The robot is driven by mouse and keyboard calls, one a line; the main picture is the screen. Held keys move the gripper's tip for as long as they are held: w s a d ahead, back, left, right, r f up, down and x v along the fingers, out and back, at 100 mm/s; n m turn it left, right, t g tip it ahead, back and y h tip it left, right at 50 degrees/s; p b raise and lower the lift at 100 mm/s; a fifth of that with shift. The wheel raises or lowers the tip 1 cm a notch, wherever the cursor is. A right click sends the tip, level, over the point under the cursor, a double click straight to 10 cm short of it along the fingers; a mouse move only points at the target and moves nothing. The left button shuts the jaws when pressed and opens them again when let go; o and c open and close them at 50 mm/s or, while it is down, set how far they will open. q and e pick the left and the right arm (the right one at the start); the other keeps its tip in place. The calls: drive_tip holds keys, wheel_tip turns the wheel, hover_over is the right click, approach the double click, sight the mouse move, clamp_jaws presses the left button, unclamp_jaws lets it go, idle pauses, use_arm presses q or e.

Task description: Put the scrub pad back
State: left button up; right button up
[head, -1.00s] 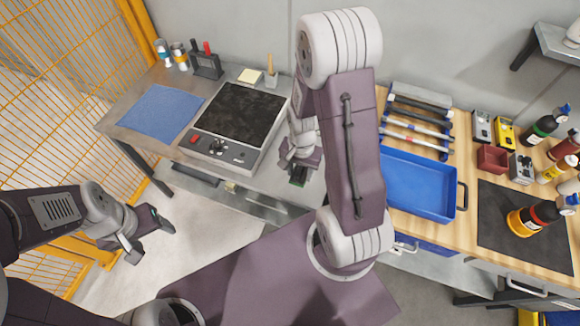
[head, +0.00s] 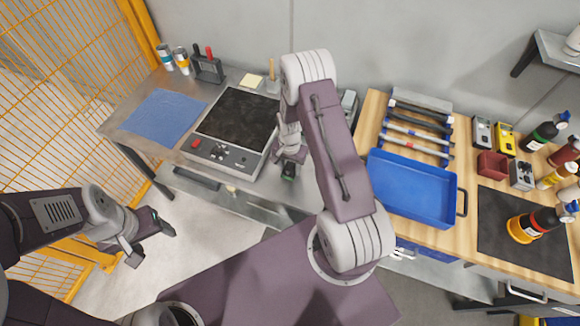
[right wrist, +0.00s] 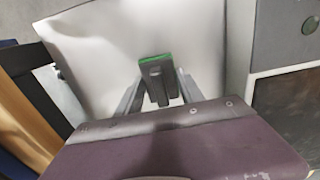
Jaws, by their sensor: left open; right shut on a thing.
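My right gripper (head: 287,168) hangs over the front part of the metal bench, just right of the black-topped plate device (head: 238,118). It is shut on a small dark block with a green face, which appears to be the scrub pad (head: 289,178). The right wrist view shows the scrub pad (right wrist: 155,57) between the fingers, above a pale surface. My left gripper (head: 150,240) is open and empty, over the floor in front of the bench.
A blue cloth (head: 160,117) lies at the bench's left. Right of my arm, a wooden bench holds a blue tray (head: 411,187), a tool rack (head: 418,125) and several bottles.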

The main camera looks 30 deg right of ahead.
sight(290, 166)
drive_tip(key=shift+s+f, duration=0.1)
drive_tip(key=o, duration=1.3)
wheel_tip(290, 166, up, 12)
drive_tip(key=s+a+r+n, duration=0.3)
drive_tip(key=s+r+n, duration=0.1)
drive_tip(key=s, duration=0.2)
drive_tip(key=s+a+r+n+t, duration=0.1)
drive_tip(key=s+a+r+n, duration=0.3)
drive_tip(key=s+n, duration=0.1)
drive_tip(key=shift+s+a+n, duration=0.3)
drive_tip(key=shift+s, duration=0.5)
